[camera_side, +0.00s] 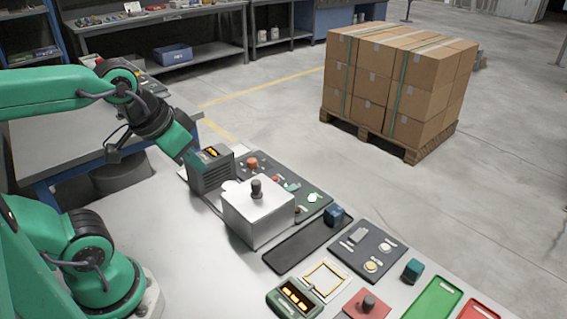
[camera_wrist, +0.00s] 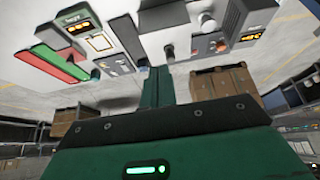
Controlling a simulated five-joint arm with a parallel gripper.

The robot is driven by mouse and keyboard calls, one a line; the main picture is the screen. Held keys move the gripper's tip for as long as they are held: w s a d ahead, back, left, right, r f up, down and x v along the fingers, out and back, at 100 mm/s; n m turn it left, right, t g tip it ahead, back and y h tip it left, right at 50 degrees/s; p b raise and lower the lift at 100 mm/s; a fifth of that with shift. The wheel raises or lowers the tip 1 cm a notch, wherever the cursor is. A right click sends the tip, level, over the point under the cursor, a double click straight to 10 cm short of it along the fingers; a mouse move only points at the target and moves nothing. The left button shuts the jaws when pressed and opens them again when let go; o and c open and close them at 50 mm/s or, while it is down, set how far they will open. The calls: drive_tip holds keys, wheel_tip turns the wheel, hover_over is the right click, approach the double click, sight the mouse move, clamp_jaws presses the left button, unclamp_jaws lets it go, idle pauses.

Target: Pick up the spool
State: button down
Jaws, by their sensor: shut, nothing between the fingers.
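I cannot pick out a spool for certain in either view. A small orange-red round piece (camera_side: 252,162) lies on the dark board behind the white box, and a dark teal block-like piece (camera_side: 412,270) stands at the right; neither is clearly a spool. The white box (camera_side: 258,218) with a dark knob on top hides whatever may be inside or behind it. My gripper (camera_side: 187,156) points down beside the grey box with an orange display, its tip partly unclear. In the wrist view my gripper (camera_wrist: 156,76) is shut, with nothing between the fingers.
The grey display box (camera_side: 211,170) stands close to my gripper. A second display box (camera_side: 294,298), a green tray (camera_side: 432,301) and a red block with a knob (camera_side: 367,304) lie nearer. The table's left part is bare.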

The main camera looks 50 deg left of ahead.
idle(0.4)
drive_tip(key=c, duration=1)
unclamp_jaws()
drive_tip(key=shift+o, duration=0.2)
drive_tip(key=shift+w, duration=0.15)
drive_tip(key=m+g, duration=0.5)
hover_over(229, 186)
drive_tip(key=d, duration=0.1)
wheel_tip(229, 186, down, 14)
drive_tip(key=shift+f, duration=0.1)
drive_tip(key=shift+a+f+g, duration=0.3)
drive_tip(key=shift+a+f, duration=0.05)
drive_tip(key=shift+f, duration=0.2)
drive_tip(key=shift+f, duration=0.1)
